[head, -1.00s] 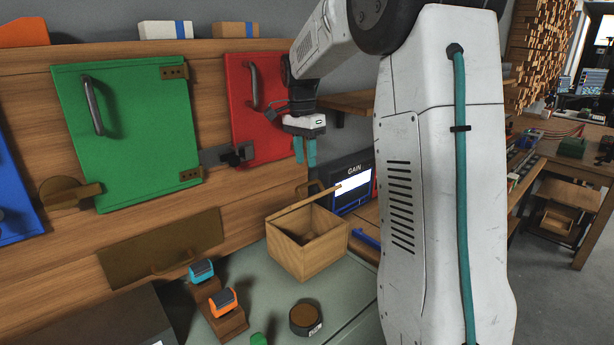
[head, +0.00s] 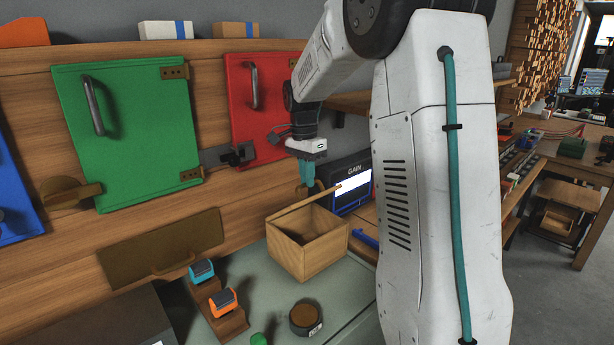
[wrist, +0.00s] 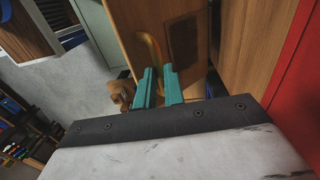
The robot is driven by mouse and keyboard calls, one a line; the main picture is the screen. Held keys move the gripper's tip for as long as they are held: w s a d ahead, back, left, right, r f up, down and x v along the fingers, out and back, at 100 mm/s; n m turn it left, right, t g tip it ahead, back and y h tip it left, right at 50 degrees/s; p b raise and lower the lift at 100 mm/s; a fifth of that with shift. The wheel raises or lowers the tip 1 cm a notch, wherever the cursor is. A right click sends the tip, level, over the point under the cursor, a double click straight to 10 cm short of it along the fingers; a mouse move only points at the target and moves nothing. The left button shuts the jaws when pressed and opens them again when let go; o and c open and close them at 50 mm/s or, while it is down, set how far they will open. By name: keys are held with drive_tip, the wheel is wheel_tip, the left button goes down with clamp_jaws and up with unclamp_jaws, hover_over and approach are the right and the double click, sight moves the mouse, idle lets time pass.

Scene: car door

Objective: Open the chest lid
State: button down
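A light wooden box (head: 322,257), which I take as the chest, stands on the grey-green bench beside the panel wall. Its top looks open and dark in the head view, with a thin wooden strip (head: 288,206) along its back-left side; I cannot tell if this is the lid edge. My gripper (head: 307,184) points down just above the box's back side. In the wrist view a wooden surface (wrist: 135,25) with a curved handle (wrist: 152,48) lies beyond the teal fingers (wrist: 158,72). The fingers are slightly apart with nothing seen between them.
A red door (head: 245,115) and a green door (head: 130,130) hang on the wooden panel. A display marked GAIN (head: 352,187) stands behind the box. Orange (head: 223,301) and blue (head: 201,271) blocks and a dark round tin (head: 306,319) are in front.

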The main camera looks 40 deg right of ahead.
drive_tip(key=shift+w+r, duration=0.25)
drive_tip(key=shift+w, duration=0.2)
drive_tip(key=shift+w+r, duration=0.2)
drive_tip(key=shift+w, duration=0.25)
drive_tip(key=c, duration=1.5)
unclamp_jaws()
drive_tip(key=shift+f, duration=0.1)
drive_tip(key=shift+r, duration=0.4)
drive_tip(key=s+a+r, duration=0.2)
drive_tip(key=s, duration=0.5)
drive_tip(key=s+a+r, duration=0.2)
drive_tip(key=s+a, duration=0.1)
drive_tip(key=s, duration=0.5)
drive_tip(key=shift+s+r, duration=0.1)
drive_tip(key=shift+r, duration=0.05)
